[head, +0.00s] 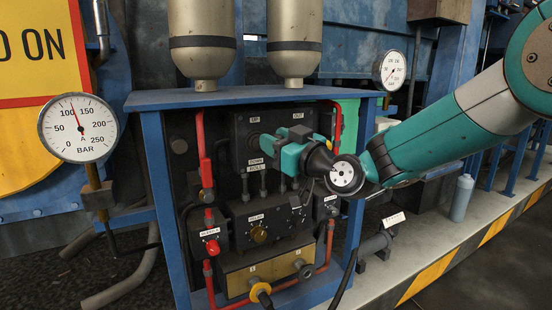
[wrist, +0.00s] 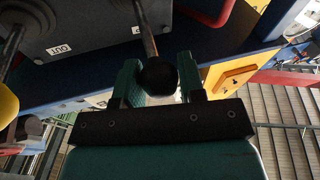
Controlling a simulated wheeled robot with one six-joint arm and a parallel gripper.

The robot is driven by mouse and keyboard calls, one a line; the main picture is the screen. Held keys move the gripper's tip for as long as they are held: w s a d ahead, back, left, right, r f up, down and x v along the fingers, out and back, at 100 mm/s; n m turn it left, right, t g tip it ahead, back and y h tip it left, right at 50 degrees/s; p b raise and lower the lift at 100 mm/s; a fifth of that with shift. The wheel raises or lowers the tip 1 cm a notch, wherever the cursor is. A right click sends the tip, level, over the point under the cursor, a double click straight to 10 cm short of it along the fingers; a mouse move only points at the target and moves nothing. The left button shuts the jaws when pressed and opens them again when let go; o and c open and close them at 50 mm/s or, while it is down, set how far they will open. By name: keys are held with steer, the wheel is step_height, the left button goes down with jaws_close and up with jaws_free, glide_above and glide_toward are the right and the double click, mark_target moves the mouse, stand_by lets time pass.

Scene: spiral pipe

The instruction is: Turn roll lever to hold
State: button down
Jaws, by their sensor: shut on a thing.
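In the wrist view a thin metal lever (wrist: 145,28) with a round black knob (wrist: 157,76) comes out of a dark valve block (wrist: 85,30). My gripper (wrist: 160,82) has its two teal fingers shut on this knob, one on each side. In the head view my gripper (head: 274,147) is in front of the dark control block (head: 243,128), between the UP and OUT labels above and the DOWN and ROLL labels (head: 253,169) at lower left. My gripper and wrist hide the held lever there, so I cannot read its position against the labels.
A blue frame (head: 155,170) surrounds the panel, with red pipes (head: 205,160) at its sides. Below are a selector knob (head: 259,235) and a red knob (head: 212,247). Two metal cylinders (head: 203,40) stand above. Gauges are at left (head: 77,128) and right (head: 392,68).

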steer(key=shift+s+d+f+n+t+y+b, duration=0.1)
steer(key=shift+f+n+t+y+b, duration=0.35)
steer(key=shift+b, duration=1.85)
steer(key=shift+f+m+t+y+b, duration=0.15)
steer(key=shift+f+y+b, duration=0.55)
steer(key=shift+b, duration=1.55)
steer(key=shift+f+b, duration=0.3)
steer(key=shift+b, duration=0.65)
steer(key=shift+r, duration=0.2)
steer(key=c, duration=0.7)
jaws_free()
steer(key=shift+c, duration=0.2)
steer(key=shift+s+f, duration=0.1)
